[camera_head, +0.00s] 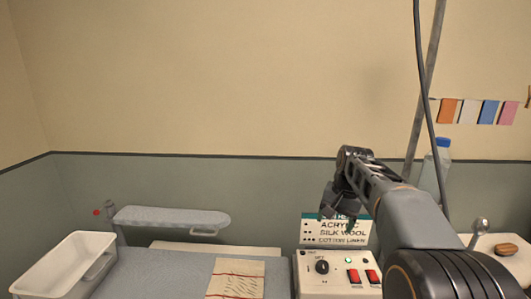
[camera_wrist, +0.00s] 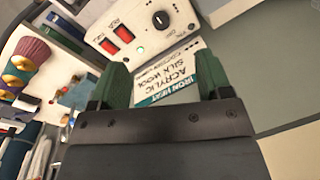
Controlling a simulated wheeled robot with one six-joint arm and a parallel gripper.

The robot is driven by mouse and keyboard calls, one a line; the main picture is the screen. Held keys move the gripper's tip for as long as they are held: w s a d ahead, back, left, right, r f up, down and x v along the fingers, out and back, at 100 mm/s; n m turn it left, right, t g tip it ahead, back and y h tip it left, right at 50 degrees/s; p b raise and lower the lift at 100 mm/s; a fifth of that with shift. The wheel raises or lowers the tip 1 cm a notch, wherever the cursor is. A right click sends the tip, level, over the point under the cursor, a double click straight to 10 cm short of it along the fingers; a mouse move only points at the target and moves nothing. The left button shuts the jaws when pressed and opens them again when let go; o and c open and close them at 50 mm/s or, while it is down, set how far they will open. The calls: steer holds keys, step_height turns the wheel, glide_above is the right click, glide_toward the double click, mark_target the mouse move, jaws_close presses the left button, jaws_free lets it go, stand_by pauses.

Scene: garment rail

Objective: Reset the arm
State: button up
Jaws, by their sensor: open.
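My gripper (camera_head: 338,207) is raised in front of the fabric sign, above the control box, in the head view. In the wrist view my gripper (camera_wrist: 162,80) shows two green-sided fingers spread apart with nothing between them. The sign (camera_head: 338,232), which lists acrylic, silk wool and cotton linen, is partly hidden behind my gripper. The sign (camera_wrist: 170,78) also shows in the wrist view, beyond the fingers. The white control box (camera_head: 308,279) has a dark knob and two red switches. It also shows at the top of the wrist view (camera_wrist: 140,38).
A grey ironing surface (camera_head: 180,275) carries a striped cloth (camera_head: 236,279). A white bin (camera_head: 62,262) stands at left, near a small sleeve board (camera_head: 170,217). A clear bottle (camera_head: 437,165) and a slanted pole (camera_head: 428,75) stand at right. Coloured rolls (camera_wrist: 22,68) show at left in the wrist view.

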steer(key=s+a+f+n+t, duration=0.1)
steer(key=s+f+n+t, duration=0.1)
steer(key=s, duration=0.8)
steer(key=s+a+f+n+t+h, duration=0.1)
steer(key=s+f, duration=0.4)
steer(key=s, duration=0.6)
steer(key=shift+s+a+f+n+t, duration=0.2)
steer(key=shift+n+t, duration=0.3)
steer(key=shift+n, duration=0.6)
